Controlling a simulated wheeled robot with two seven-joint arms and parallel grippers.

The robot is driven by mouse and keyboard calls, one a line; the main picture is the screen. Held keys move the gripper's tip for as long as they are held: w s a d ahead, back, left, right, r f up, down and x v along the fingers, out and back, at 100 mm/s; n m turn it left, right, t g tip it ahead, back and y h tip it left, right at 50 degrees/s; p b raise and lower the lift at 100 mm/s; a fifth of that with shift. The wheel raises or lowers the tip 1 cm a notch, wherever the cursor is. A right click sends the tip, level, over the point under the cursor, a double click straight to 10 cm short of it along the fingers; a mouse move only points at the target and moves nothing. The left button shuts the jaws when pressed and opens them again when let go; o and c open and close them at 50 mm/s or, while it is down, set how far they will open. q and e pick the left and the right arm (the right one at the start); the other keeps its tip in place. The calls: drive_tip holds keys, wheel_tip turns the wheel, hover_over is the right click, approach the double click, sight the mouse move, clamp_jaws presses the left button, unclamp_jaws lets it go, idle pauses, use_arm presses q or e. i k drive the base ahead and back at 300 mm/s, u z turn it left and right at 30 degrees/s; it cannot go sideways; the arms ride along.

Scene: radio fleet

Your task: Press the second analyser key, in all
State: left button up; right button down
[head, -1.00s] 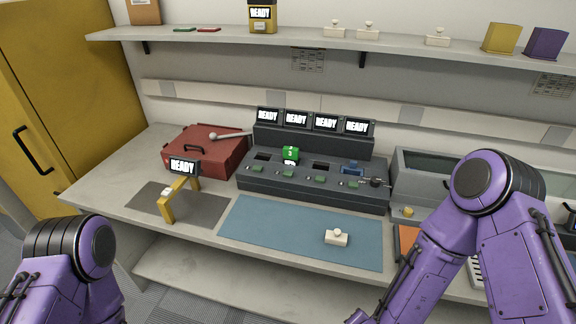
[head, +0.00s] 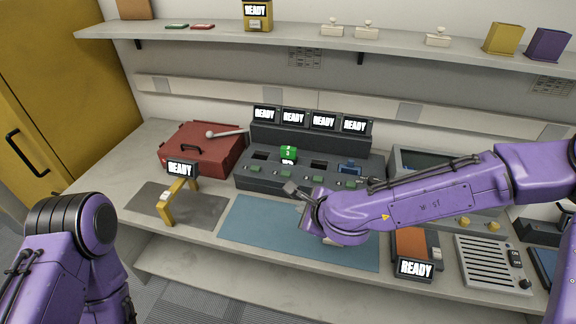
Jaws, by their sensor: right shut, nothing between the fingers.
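The dark grey analyser (head: 243,181) stands at the back of the bench, with a row of READY screens (head: 293,118) above it. Green keys line its front; the second from the left (head: 287,174) lies just beyond my right gripper (head: 288,187). The gripper is shut and empty, close to the analyser's front edge; I cannot tell whether it touches. A green block (head: 288,153) marked with a numeral sits in a slot behind that key. A blue block (head: 349,168) sits in a slot further right. My left gripper is out of view.
A blue mat (head: 250,228) lies in front, partly under my right arm. A yellow stand (head: 172,207) with a READY screen and a red case (head: 190,150) are left. A READY display (head: 415,268) and slotted panel (head: 490,265) are right. A shelf (head: 220,35) runs above.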

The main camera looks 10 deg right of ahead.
sight(283, 174)
drive_tip(key=i, duration=0.85)
drive_tip(key=u, duration=0.05)
